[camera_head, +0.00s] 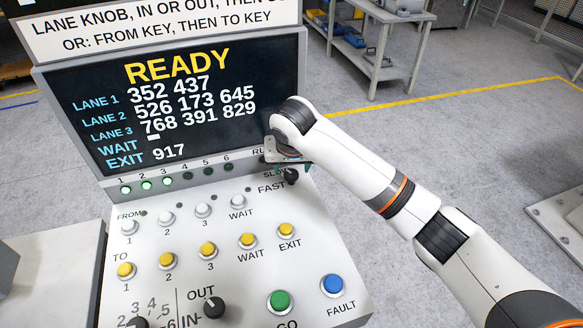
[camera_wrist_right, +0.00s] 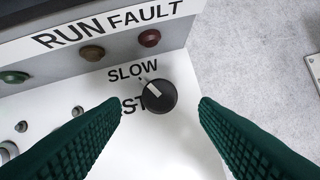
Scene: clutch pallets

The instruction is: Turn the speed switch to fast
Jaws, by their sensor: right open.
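The speed switch (camera_wrist_right: 158,97) is a round black knob with a white pointer mark on the right side of the console's sloped panel. Its pointer is tilted up and left, toward the SLOW label (camera_wrist_right: 132,71). The FAST label is partly covered by a finger in the wrist view, but it reads in the head view (camera_head: 271,188). The knob also shows in the head view (camera_head: 291,176). My right gripper (camera_wrist_right: 160,106) is open, with one green ridged finger on each side of the knob and visible gaps to both. My left gripper is out of view.
The console screen (camera_head: 180,105) reads READY. RUN (camera_wrist_right: 15,77) and FAULT (camera_wrist_right: 149,38) lamps sit above the switch. White, yellow, green (camera_head: 280,300) and blue (camera_head: 332,285) buttons and the IN/OUT knob (camera_head: 214,306) lie lower. Open floor is to the right.

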